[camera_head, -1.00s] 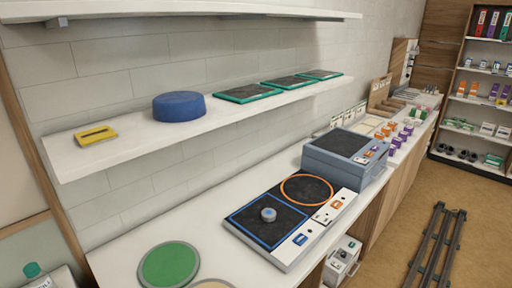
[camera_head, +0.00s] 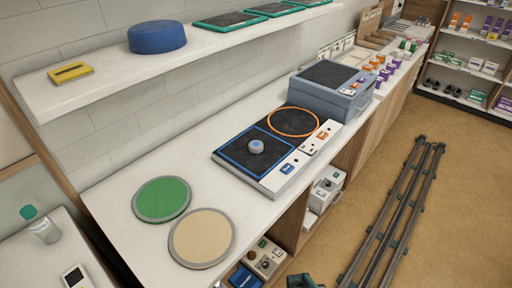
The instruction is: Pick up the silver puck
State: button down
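The silver puck (camera_head: 256,146) is a small grey round piece. It sits inside the blue square outline on the dark top of a flat panel (camera_head: 272,184) on the white counter. An empty orange ring (camera_head: 293,121) is marked on the same panel, behind the blue square. A dark green-grey part shows at the bottom edge, too cut off to identify. My gripper cannot be made out in this view.
A green disc (camera_head: 162,199) and a beige disc (camera_head: 202,238) lie on the counter left of the panel. A grey-blue box (camera_head: 330,91) stands behind the panel. A shelf above holds a blue cylinder (camera_head: 157,37) and a yellow block (camera_head: 70,72). Rails (camera_head: 392,216) run along the floor.

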dwell(0.3)
jog(key=shift+c, duration=1.2)
grip_release()
